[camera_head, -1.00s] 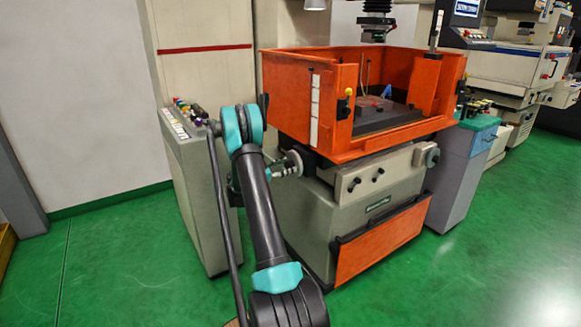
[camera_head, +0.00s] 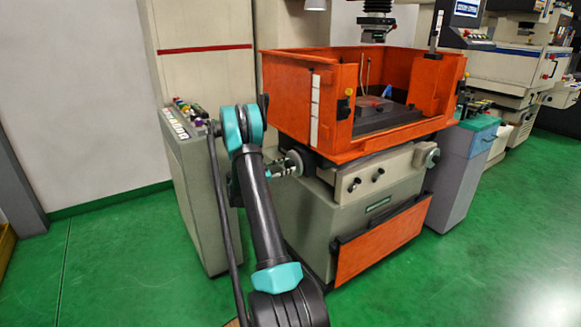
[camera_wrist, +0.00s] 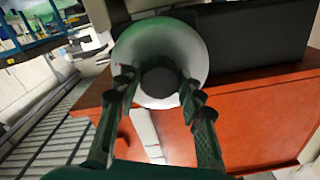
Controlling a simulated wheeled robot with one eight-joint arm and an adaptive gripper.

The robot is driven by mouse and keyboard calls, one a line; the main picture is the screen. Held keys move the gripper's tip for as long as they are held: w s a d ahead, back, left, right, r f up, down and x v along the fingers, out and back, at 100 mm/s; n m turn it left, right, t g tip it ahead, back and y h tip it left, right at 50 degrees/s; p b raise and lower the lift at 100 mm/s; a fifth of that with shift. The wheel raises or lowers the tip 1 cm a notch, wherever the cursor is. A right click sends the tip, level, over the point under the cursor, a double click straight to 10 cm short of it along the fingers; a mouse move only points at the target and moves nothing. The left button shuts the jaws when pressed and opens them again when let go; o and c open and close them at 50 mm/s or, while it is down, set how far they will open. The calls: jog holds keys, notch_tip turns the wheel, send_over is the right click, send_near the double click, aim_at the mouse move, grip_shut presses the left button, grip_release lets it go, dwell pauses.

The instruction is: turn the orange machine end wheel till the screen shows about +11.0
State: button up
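The end wheel (camera_head: 297,160) is a pale round wheel at the left end of the orange machine (camera_head: 290,95), partly hidden by my arm in the head view. In the wrist view the wheel (camera_wrist: 160,45) is a light grey dish with a dark round hub (camera_wrist: 160,82). My gripper (camera_wrist: 159,84) faces it, its two fingers apart on either side of the hub. I cannot tell whether the fingertips touch the hub or wheel. A small blue screen (camera_head: 467,8) is at the upper right, its text too small to read.
A grey control cabinet (camera_head: 195,190) with buttons on top stands just left of my arm. A second wheel (camera_head: 432,157) is on the machine's right front. A grey-blue cabinet (camera_head: 465,175) stands to its right. Green floor (camera_head: 110,270) is clear in front and left.

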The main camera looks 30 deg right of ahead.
jog(key=o, duration=0.4)
jog(key=shift+d, duration=0.1)
jog(key=shift+o, duration=0.2)
jog(key=a, duration=1.7)
jog(key=shift+s+a, duration=0.25)
jog(key=shift+s, duration=0.05)
dwell(0.5)
dwell(0.3)
jog(key=shift+s+r, duration=0.1)
